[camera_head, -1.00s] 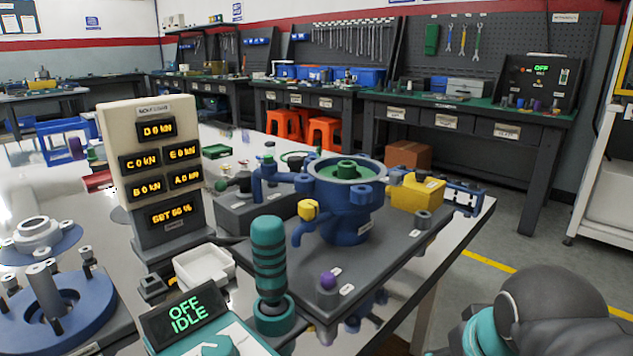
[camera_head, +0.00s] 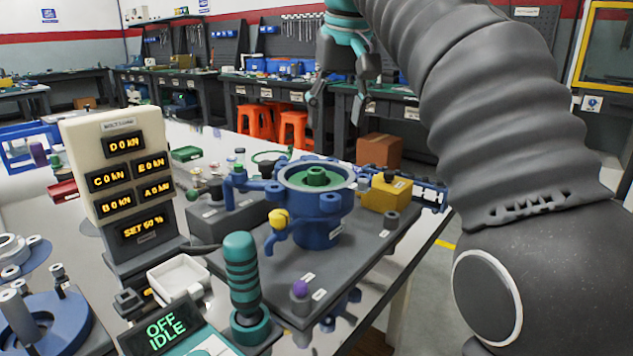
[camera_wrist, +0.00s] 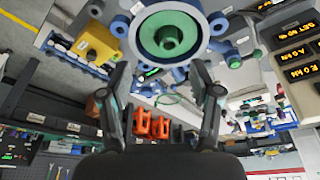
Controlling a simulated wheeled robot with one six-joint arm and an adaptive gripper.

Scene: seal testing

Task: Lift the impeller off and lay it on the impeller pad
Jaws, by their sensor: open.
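The impeller (camera_head: 316,177) is the green round part with a raised hub. It sits inside the open top of the blue pump housing (camera_head: 318,228) on the grey base plate. In the wrist view the green impeller (camera_wrist: 168,38) shows inside the housing's pale ring, beyond my fingertips. My gripper (camera_head: 337,100) hangs above and behind the housing in the head view, open and empty, apart from the impeller. In the wrist view my gripper (camera_wrist: 165,80) has its two fingers spread wide. I cannot tell which surface is the impeller pad.
A display tower (camera_head: 118,180) stands left of the pump. A teal-handled tool (camera_head: 243,275) stands in front, beside a white tray (camera_head: 178,278). A yellow block (camera_head: 388,196) and a blue rack (camera_head: 425,192) are to the right. Orange stools (camera_head: 293,130) stand behind the table.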

